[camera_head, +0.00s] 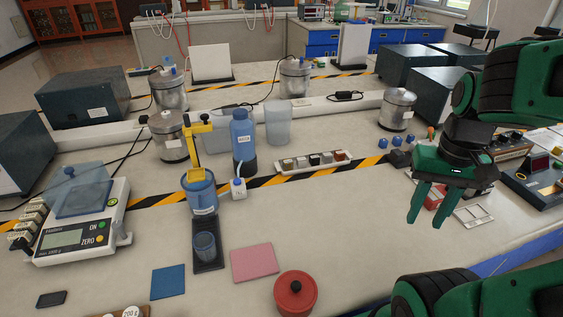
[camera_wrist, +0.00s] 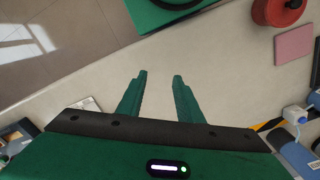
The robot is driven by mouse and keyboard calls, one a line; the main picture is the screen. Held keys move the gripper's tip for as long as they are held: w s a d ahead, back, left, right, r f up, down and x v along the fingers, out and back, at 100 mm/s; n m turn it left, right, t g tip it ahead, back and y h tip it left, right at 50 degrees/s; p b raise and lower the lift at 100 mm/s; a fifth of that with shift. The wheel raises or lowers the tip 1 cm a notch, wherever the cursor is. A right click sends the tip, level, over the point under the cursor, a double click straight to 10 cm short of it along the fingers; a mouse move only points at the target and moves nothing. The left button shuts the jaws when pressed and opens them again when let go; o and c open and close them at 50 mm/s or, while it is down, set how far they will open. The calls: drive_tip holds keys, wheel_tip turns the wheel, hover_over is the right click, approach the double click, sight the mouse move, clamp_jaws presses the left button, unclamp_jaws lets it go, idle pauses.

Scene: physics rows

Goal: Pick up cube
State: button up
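Several small cubes (camera_head: 314,159) in grey, white, dark and reddish-brown sit in a row on a narrow white tray (camera_head: 311,170) in the middle of the bench in the head view. Which of them is the task's cube I cannot tell. My gripper (camera_head: 425,216) hangs above the bench to the right of the tray, apart from it, fingers pointing down. It is open, and the wrist view shows nothing between the fingers (camera_wrist: 159,77). The cubes do not show in the wrist view.
A blue bottle (camera_head: 242,140) and a blue beaker (camera_head: 201,195) stand left of the tray. A scale (camera_head: 82,222) is at left. The bench between tray and gripper is clear.

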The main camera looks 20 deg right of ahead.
drive_tip(key=shift+d, duration=0.3)
drive_tip(key=n+y, duration=0.4)
drive_tip(key=n, duration=2.1)
hover_over(289, 160)
drive_tip(key=d, duration=0.4)
wheel_tip(289, 160, down, 3)
drive_tip(key=shift+x, duration=5.15)
clamp_jaws()
